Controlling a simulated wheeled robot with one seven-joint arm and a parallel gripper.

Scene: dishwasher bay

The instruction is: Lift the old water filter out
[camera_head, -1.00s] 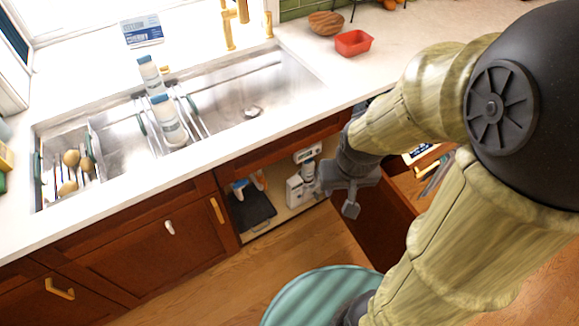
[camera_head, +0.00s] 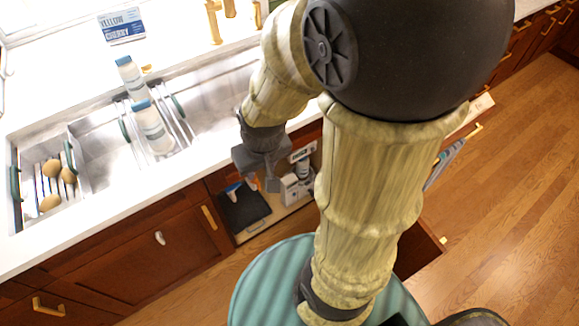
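A white filter unit (camera_head: 292,188) stands inside the open cabinet under the sink, with a grey-and-white cartridge (camera_head: 303,170) at its upper right. I cannot tell from its look whether this cartridge is the old filter. My gripper (camera_head: 262,184) hangs in front of the cabinet opening, just left of the filter unit. Its fingers appear apart with nothing between them. My arm hides part of the cabinet's right side.
A dark mat (camera_head: 244,210) lies on the cabinet floor with a small blue-and-white item (camera_head: 233,189) behind it. The counter's front edge (camera_head: 110,222) runs above the cabinet. Cutlery and wooden spoons (camera_head: 53,172) fill the left sink. An open drawer stands at the right. The wooden floor is clear.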

